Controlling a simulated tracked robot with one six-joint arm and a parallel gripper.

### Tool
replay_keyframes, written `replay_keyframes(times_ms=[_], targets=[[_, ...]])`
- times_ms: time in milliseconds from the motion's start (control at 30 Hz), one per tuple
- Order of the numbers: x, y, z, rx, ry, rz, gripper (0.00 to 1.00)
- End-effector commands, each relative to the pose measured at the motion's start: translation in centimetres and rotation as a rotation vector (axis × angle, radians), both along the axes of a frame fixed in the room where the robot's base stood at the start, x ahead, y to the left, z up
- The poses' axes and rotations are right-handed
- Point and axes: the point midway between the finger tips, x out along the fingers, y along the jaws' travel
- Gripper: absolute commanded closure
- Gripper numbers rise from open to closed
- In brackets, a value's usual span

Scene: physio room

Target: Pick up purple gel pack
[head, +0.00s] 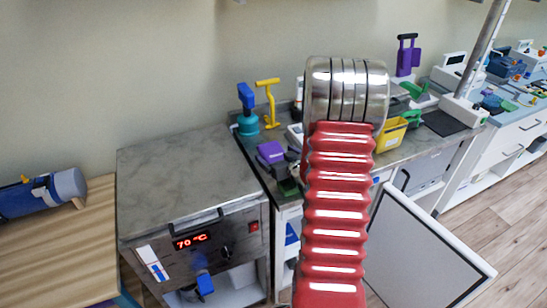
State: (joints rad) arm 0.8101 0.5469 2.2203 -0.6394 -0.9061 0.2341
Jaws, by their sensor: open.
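No purple gel pack can be made out for certain. A small purple block (271,152) sits on a dark device on the counter, left of my red-sleeved arm. A taller purple item with a dark handle (407,55) stands at the back of the counter, right of the arm's metal joint. I cannot tell whether either is the gel pack. My arm rises through the middle of the head view and hides part of the counter. My gripper does not show.
A steel heating unit (190,178) reading 70 °C stands left of the arm. A wooden table (50,250) with a blue roll (45,193) is at far left. A yellow bin (390,134) is on the counter. A pale panel (425,255) juts out at lower right. Floor shows at right.

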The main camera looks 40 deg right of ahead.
Motion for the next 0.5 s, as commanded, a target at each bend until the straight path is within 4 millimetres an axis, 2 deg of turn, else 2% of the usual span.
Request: replay_keyframes(times_ms=[167,500], targets=[[-0.01,0.01,-0.03,0.000,0.000,0.000,0.09],[0.00,0.03,-0.04,0.001,0.001,0.001,0.33]])
